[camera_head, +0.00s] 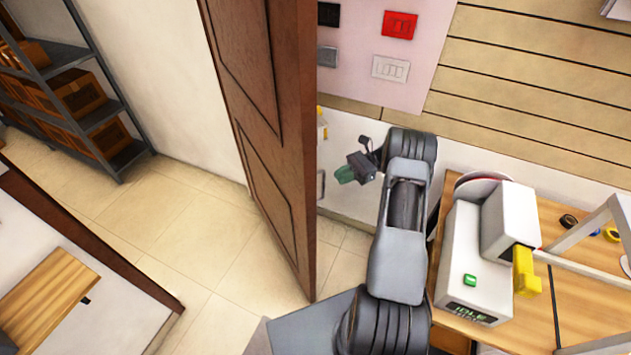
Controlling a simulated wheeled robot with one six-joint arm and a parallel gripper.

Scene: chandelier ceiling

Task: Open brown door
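The brown door (268,120) is a tall panelled wooden door in the middle of the head view. It stands open, with its edge towards me, and a tiled room shows through the gap to its left. My gripper (345,174) is small in the view, to the right of the door's edge, with a green part at its tip. A gap shows between it and the door edge in the picture. Its fingers are too small to tell open from shut. No handle shows on the door's visible left face; most of its right face is hidden.
A brown door frame (90,240) stands at lower left. Beyond it are tiled floor (190,225) and a grey shelf (100,118) with cardboard boxes. At right, a wooden table (575,285) carries a white machine (478,250) close to my arm. A pink panel (350,45) with switches hangs behind.

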